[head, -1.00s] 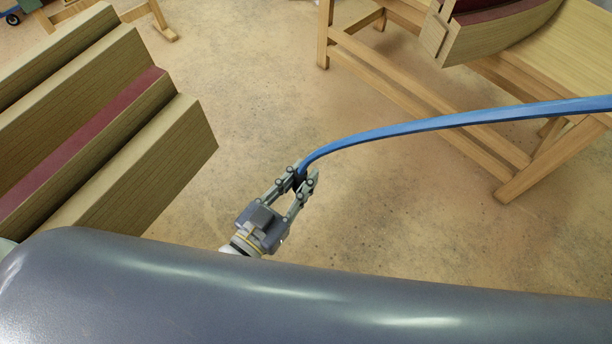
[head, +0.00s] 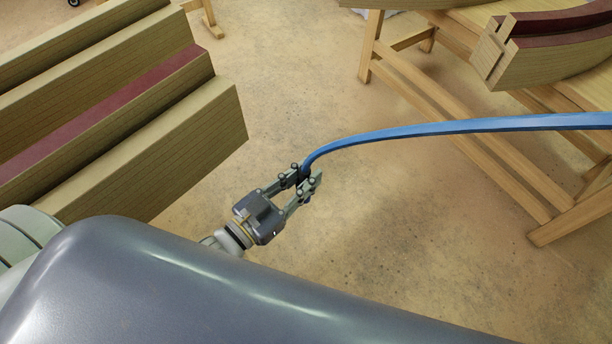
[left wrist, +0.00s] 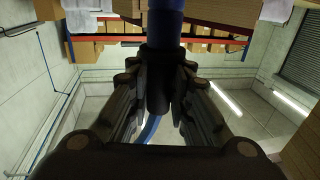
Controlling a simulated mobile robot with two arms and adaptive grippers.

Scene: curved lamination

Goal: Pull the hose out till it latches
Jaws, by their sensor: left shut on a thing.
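A blue hose (head: 450,128) runs in from the right edge of the head view and bends down to my left gripper (head: 307,180). The gripper is shut on the dark end piece of the hose, above the floor. In the left wrist view the dark end piece (left wrist: 158,85) sits between the two fingers of the gripper (left wrist: 160,105), with the blue hose (left wrist: 165,25) above it. The other end of the hose and its reel are out of sight. My right gripper is not in view.
Thick laminated wooden beams (head: 110,110) stand close on the left. A wooden trestle table (head: 480,150) with a curved laminated piece (head: 550,45) is at the upper right. The concrete floor (head: 290,70) between them is clear.

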